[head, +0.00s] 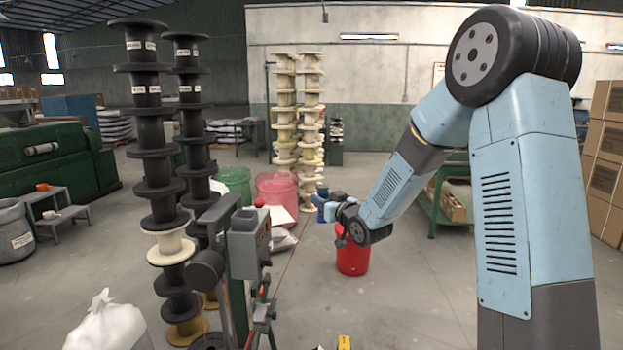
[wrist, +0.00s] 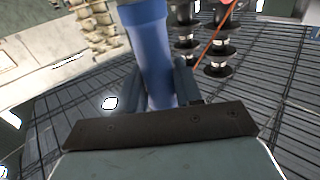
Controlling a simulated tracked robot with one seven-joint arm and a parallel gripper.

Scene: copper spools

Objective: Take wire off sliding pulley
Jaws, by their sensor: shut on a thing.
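My gripper (wrist: 158,84) is shut on a smooth blue cylinder (wrist: 147,38), which stands between its two dark fingers in the wrist view. In the head view my gripper (head: 335,210) is at the far end of my outstretched arm, with a blue part beside it. The fingertips are too small to make out there. A thin red-orange wire (head: 289,248) runs from near my gripper down toward the machine in the foreground. It also shows in the wrist view (wrist: 212,36), right of the cylinder and apart from it. I cannot pick out the sliding pulley with certainty.
A grey machine (head: 246,243) with a red knob stands in the foreground. Tall stacks of black spools (head: 158,165) stand at left, pale spools (head: 285,120) behind. A red bucket (head: 352,256) stands below my forearm, cartons (head: 606,145) at right. Open floor lies in front centre.

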